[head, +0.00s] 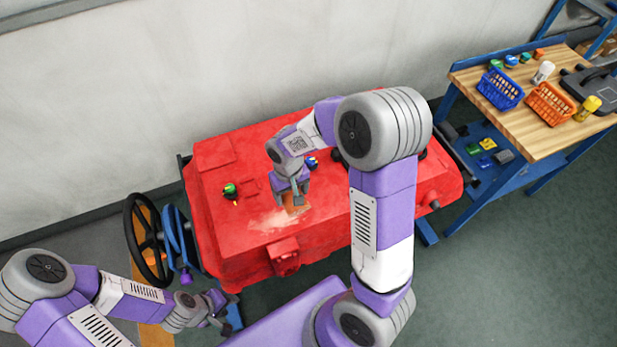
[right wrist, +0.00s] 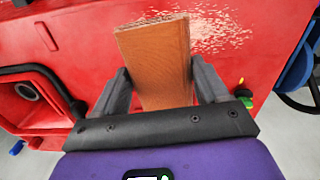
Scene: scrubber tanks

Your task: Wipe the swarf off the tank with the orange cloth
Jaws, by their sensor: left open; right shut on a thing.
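The red tank (head: 330,205) stands in the middle of the head view. A pale, speckled patch of swarf (head: 268,220) lies on its top near the front edge; it also shows in the right wrist view (right wrist: 222,32). My right gripper (head: 294,199) is shut on the orange cloth (right wrist: 155,60), which looks like a flat block between the fingers. The cloth is at the swarf's edge, low over the tank top; I cannot tell whether it touches. The gripper and arm partly hide it in the head view. My left gripper (head: 222,308) is open and empty, beside the tank's front left corner.
A green-and-black knob (head: 230,190) and a blue fitting (head: 311,162) stick up from the tank top. A black handwheel (head: 147,240) and blue frame stand at left. A wooden bench (head: 535,115) with a blue basket (head: 500,88) and an orange basket (head: 549,103) stands at right.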

